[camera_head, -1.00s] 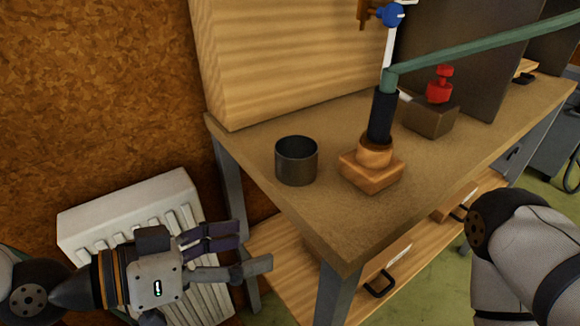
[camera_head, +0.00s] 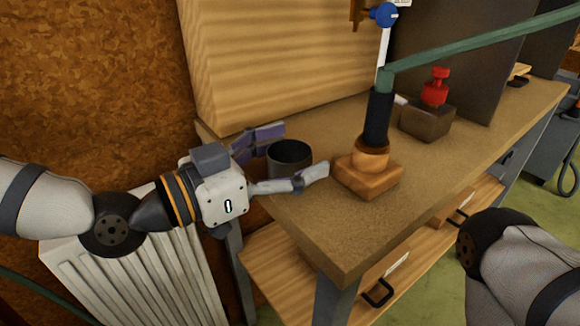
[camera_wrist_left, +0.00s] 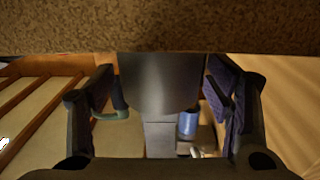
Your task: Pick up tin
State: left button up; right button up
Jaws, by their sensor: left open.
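The tin (camera_head: 288,151), a dark grey open-topped cylinder, stands upright near the left end of the workbench top. My left gripper (camera_head: 300,151) is open, with one finger on the far side of the tin and one across its near side, hiding its lower part. In the left wrist view the tin (camera_wrist_left: 160,85) is between the two spread fingers (camera_wrist_left: 160,100), with a gap on each side. My right gripper is out of view; only part of that arm shows at the right.
A wooden block (camera_head: 368,178) with a dark upright post and green arm stands right of the tin. A box with a red knob (camera_head: 427,120) is behind it. A wooden panel (camera_head: 270,60) rises behind the bench. A white radiator (camera_head: 140,275) is below my left arm.

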pick_arm(q)
jog(key=c, duration=1.3)
